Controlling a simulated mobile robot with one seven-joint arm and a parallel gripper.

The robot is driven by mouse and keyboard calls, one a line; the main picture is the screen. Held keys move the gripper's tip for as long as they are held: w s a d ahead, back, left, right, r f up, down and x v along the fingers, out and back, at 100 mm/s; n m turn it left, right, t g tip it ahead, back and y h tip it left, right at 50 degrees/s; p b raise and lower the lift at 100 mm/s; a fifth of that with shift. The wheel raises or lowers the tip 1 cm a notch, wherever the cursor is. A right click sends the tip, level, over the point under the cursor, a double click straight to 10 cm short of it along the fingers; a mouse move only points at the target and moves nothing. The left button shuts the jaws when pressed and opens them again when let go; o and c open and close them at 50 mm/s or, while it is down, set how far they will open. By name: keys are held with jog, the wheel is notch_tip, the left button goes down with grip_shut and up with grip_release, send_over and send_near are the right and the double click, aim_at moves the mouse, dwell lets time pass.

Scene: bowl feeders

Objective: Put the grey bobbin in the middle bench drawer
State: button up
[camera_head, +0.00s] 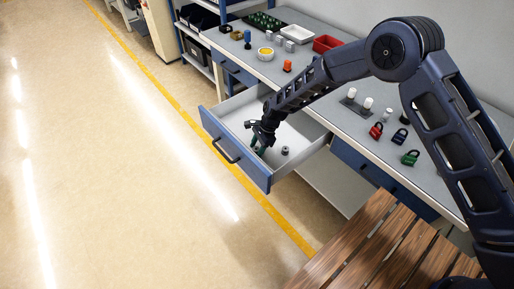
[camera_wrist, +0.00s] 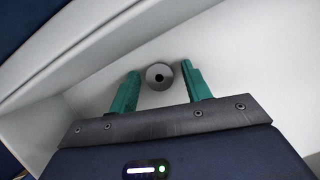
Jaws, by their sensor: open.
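The middle bench drawer (camera_head: 237,157) is pulled out, with a blue front, a dark handle and a white inside. The grey bobbin (camera_head: 285,151) rests on the drawer floor, right of my gripper (camera_head: 261,147). My gripper reaches down into the drawer near its front and holds nothing. In the wrist view the bobbin (camera_wrist: 159,76) shows its dark centre hole, just beyond and between the green fingertips of my gripper (camera_wrist: 161,76). The fingers are apart and open. I cannot tell whether either finger touches the bobbin.
The bench top (camera_head: 335,95) carries a red tray (camera_head: 327,43), a white tray (camera_head: 296,34), a yellow bowl (camera_head: 265,53), an orange item (camera_head: 287,65) and several padlocks (camera_head: 376,131). A slatted wooden surface (camera_head: 370,245) is at the lower right. The floor left of the drawer is clear.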

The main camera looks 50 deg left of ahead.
jog(key=v, duration=1.2)
jog(key=shift+w+r, duration=0.1)
jog(key=shift+r, duration=0.05)
